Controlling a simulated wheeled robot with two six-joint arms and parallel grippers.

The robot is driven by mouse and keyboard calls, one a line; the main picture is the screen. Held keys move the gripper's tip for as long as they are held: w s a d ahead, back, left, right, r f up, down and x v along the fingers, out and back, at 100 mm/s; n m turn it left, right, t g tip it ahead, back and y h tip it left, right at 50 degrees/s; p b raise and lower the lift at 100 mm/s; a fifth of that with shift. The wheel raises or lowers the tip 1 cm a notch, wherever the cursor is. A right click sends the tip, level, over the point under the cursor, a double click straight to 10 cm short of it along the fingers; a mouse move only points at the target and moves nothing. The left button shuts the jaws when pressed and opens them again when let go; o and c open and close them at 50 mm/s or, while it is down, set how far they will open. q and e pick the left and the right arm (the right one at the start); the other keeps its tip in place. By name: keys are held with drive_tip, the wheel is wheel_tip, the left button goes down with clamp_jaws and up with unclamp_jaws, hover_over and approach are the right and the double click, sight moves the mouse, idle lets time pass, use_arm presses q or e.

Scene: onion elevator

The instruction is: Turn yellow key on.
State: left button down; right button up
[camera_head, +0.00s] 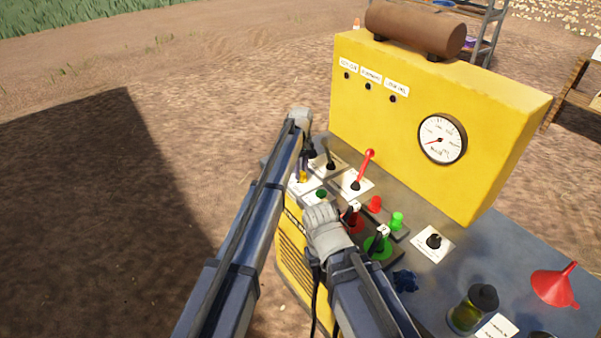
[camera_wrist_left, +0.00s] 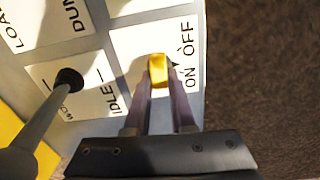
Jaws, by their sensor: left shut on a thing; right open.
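The yellow key (camera_head: 303,177) sits on a white ON/OFF plate at the left end of the yellow machine's panel. In the left wrist view the key (camera_wrist_left: 158,70) is upright in the picture, and the ON and OFF words are to its right. My left gripper (camera_head: 303,170) is shut on the key, with one finger on each side in the left wrist view (camera_wrist_left: 157,90). The exact key angle against the marks is hard to tell. My right gripper (camera_head: 368,221) is open over the red and green buttons.
A red-knobbed lever (camera_head: 364,168) and a black lever (camera_head: 331,160) stand right of the key. A black knob (camera_head: 433,241), glass jar (camera_head: 470,310) and red funnel (camera_head: 555,286) are further right. A gauge (camera_head: 442,139) is on the yellow upright box. Open dirt lies left.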

sight(302, 171)
use_arm(q)
drive_tip(key=m, duration=0.5)
drive_tip(key=shift+d, duration=0.15)
idle(0.4)
drive_tip(key=c, duration=0.8)
unclamp_jaws()
drive_tip(key=shift+o, duration=0.2)
drive_tip(key=shift+r, duration=0.1)
wheel_tip(302, 171, up, 8)
drive_tip(key=p, duration=0.8)
drive_tip(key=shift+f, duration=0.2)
